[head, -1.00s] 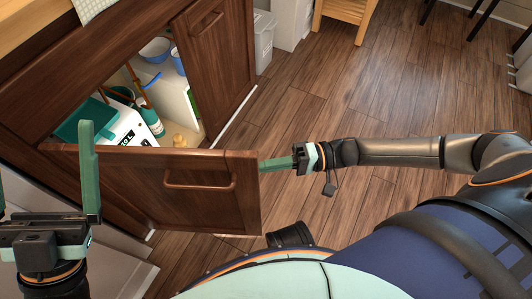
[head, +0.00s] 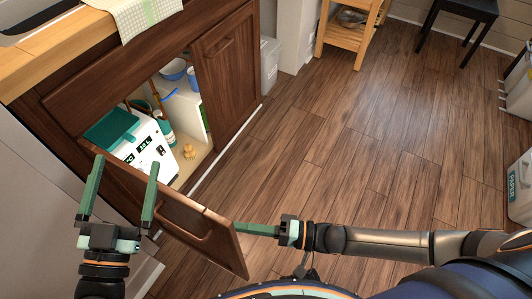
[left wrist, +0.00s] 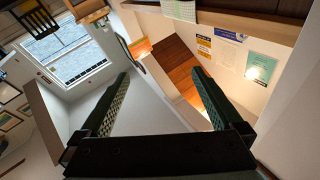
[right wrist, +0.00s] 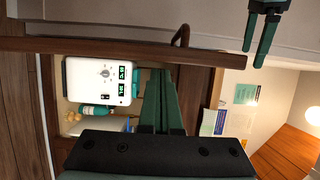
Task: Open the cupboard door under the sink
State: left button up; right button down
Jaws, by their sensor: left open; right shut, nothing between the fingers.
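The brown wooden cupboard door (head: 170,207) stands open, swung out from the cupboard, its handle (head: 190,225) on the side facing my left gripper. My right gripper (head: 237,229) is shut and empty, its fingertips by the door's free edge. In the right wrist view its fingers (right wrist: 160,85) lie on the inner side of the door (right wrist: 120,48), opposite the handle; whether they touch is unclear. My left gripper (head: 125,163) is open and empty, raised left of the door; its fingers (left wrist: 160,85) show apart in the left wrist view.
A second door (head: 228,60) is closed. A grey bin (head: 270,62) stands beyond it.

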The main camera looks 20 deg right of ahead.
pick_arm(q)
jog(key=shift+s+f+g, duration=0.1)
jog(key=shift+f+g, duration=0.2)
jog(key=shift+f, duration=0.45)
pick_arm(e)
jog(key=shift+s+a, duration=0.55)
jog(key=shift+s, duration=0.15)
pick_arm(q)
jog(key=shift+d, duration=0.15)
pick_arm(e)
jog(key=shift+d, duration=0.1)
